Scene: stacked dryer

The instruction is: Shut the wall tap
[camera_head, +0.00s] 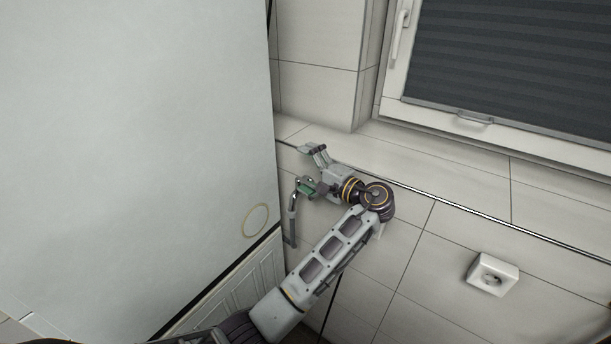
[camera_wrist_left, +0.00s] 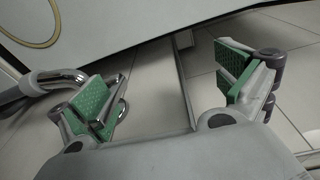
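The wall tap is chrome. In the left wrist view its metal (camera_wrist_left: 65,77) shows at the left, behind and beside one green-padded finger. A thin chrome lever-like part sticks out just past that finger's pad, partly hidden by it. I cannot tell whether they touch. In the head view the tap and its downward pipe (camera_head: 293,212) show by the wall, next to the lower finger. My left gripper (camera_head: 305,170) is open, its fingers wide apart; it also shows in the left wrist view (camera_wrist_left: 165,88), with nothing held between the pads. My right gripper is not in view.
A large pale appliance side (camera_head: 130,130) stands close on the left, with a ring mark low on it. A tiled ledge (camera_head: 440,165) runs below the window (camera_head: 510,60). A white socket (camera_head: 492,273) sits on the tiled wall at the right.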

